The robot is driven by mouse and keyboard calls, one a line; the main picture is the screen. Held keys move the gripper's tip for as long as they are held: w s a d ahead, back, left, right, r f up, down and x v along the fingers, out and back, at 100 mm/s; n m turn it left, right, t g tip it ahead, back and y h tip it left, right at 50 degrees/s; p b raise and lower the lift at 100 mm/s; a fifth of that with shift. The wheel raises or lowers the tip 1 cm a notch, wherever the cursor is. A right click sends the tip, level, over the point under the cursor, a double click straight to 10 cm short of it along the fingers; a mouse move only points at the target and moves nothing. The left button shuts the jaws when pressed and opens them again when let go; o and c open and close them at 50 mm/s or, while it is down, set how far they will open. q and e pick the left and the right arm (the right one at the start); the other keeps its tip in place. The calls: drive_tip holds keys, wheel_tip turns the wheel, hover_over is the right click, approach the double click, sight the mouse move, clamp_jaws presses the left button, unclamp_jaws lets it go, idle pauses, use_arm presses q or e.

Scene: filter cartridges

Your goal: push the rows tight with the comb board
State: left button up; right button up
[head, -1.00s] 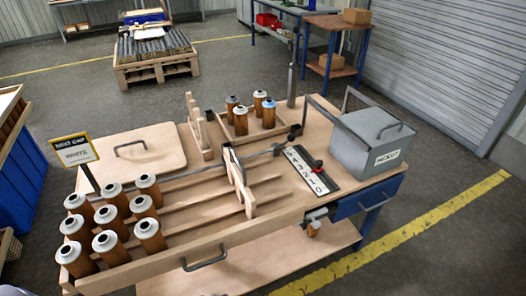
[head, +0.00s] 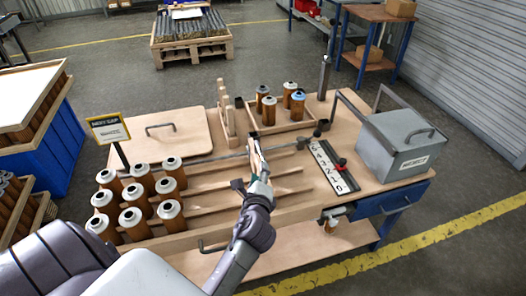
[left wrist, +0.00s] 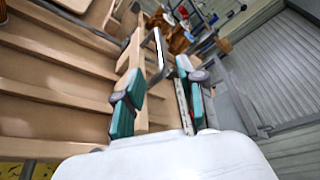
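The wooden comb board (head: 257,152) stands upright across the rails of the rack (head: 205,182), mostly hidden behind my left gripper in the head view. In the left wrist view the board (left wrist: 135,60) and its grey handle (left wrist: 158,45) show between the fingers. My left gripper (head: 252,183) is over the board with its teal fingers apart; in the left wrist view the gripper (left wrist: 160,98) looks open around it. Whether a finger touches is unclear. Several orange cartridges with pale caps (head: 131,218) stand in rows at the left end, well apart from the board. My right gripper is not in view.
A tray (head: 283,127) with several cartridges stands at the back. A grey lidded box (head: 400,140) and a numbered strip (head: 325,167) are to the right. A flat lid (head: 160,133) and a sign (head: 109,128) are at the left. The rails between board and cartridges are clear.

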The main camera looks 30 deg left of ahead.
sight(261, 151)
use_arm(q)
drive_tip(key=x, duration=1.2)
drive_tip(key=shift+a+f+p, duration=0.1)
drive_tip(key=shift+a+p, duration=0.05)
drive_tip(key=shift+p, duration=0.15)
clamp_jaws()
